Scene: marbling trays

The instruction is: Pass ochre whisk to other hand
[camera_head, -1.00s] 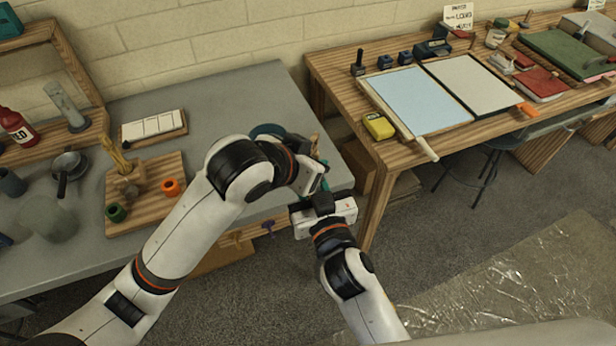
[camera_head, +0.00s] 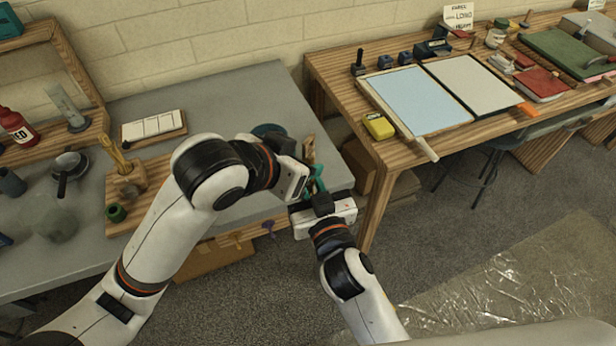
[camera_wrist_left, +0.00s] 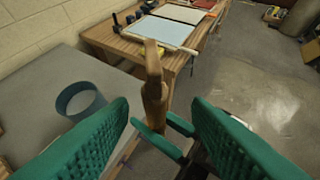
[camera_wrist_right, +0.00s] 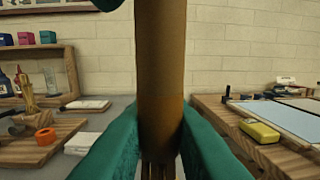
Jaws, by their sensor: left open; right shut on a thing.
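The ochre whisk (camera_head: 309,146) stands roughly upright above the gap beside the grey table. My right gripper (camera_wrist_right: 160,125) is shut on its ochre shaft, which fills the middle of the right wrist view. My left gripper (camera_wrist_left: 162,112) is open, its teal fingers spread to either side of the whisk (camera_wrist_left: 153,85) in the left wrist view, with no visible contact. The right gripper's teal fingers show low on the whisk there. In the head view the left gripper (camera_head: 311,172) is just left of and above the right gripper (camera_head: 319,190). Fingers partly hide the whisk's lower part.
The grey table (camera_head: 225,95) holds a blue-green ring (camera_head: 268,130), a white pad (camera_head: 152,126) and a wooden board (camera_head: 124,220). The wooden bench (camera_head: 345,110) at right carries a pale blue tray (camera_head: 365,88) and a yellow box (camera_head: 378,126).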

